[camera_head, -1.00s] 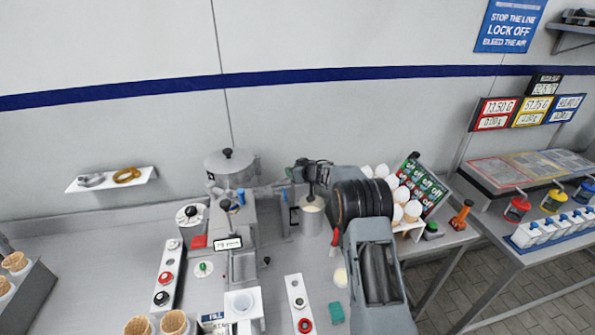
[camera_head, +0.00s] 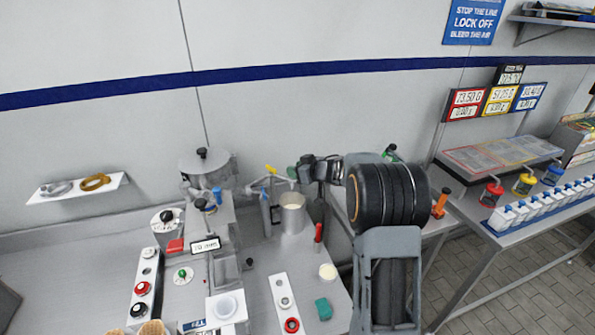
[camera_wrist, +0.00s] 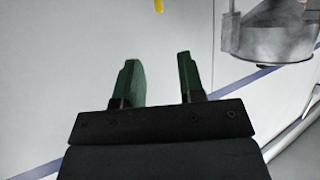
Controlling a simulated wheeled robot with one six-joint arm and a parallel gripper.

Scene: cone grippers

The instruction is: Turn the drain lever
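A yellow lever (camera_head: 271,169) sits on top of a thin metal stand with pipes, behind the counter's middle; I cannot tell for sure that it is the drain lever. A yellow tip (camera_wrist: 158,6) shows at the top edge of the wrist view. My gripper (camera_head: 296,172) is just right of the yellow lever, its green fingers pointing left. In the wrist view my gripper (camera_wrist: 159,80) is open, with only grey wall between its fingers. The yellow tip lies beyond the fingers, apart from them. A metal jug (camera_head: 292,215) stands below my gripper.
A grey machine with a lidded pot (camera_head: 205,165) stands left of the lever; it shows in the wrist view at upper right (camera_wrist: 265,38). A red-handled tool (camera_head: 318,234), a green block (camera_head: 323,308) and a button panel (camera_head: 284,303) are on the counter in front.

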